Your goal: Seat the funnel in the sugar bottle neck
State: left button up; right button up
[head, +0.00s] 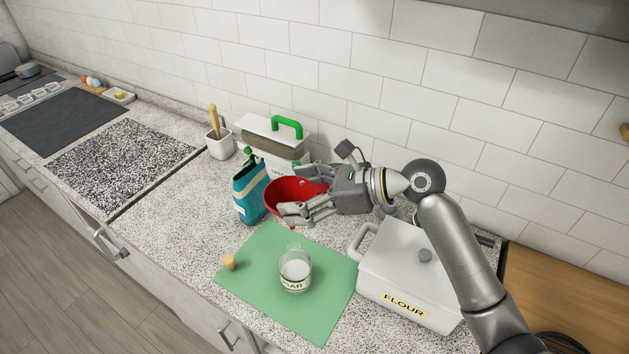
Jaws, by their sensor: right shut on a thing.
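The red funnel (284,191) is in the head view, above the counter and behind the sugar bottle. My right gripper (302,199) is shut on the funnel and hides part of its right side. The clear glass sugar bottle (295,271) stands upright on the green mat (262,260), with white contents and a label partly readable as sugar. The funnel is apart from the bottle, up and slightly left of its neck in the picture. A small tan cork (229,262) sits on the mat to the left of the bottle. My left gripper is not in view.
A white flour box (400,262) with a lid stands right of the mat. A teal bag (249,192) and a container with a green handle (273,137) stand behind. A white utensil pot (219,142) is further left. The mat's front is clear.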

dwell(0.3)
jog(key=shift+f+b, duration=0.5)
jog(key=shift+f, duration=2.45)
jog(key=shift+f+b, duration=0.5)
jog(key=shift+f, duration=1.7)
jog(key=o, duration=0.9)
jog(key=shift+c, duration=0.2)
jog(key=shift+d, duration=0.1)
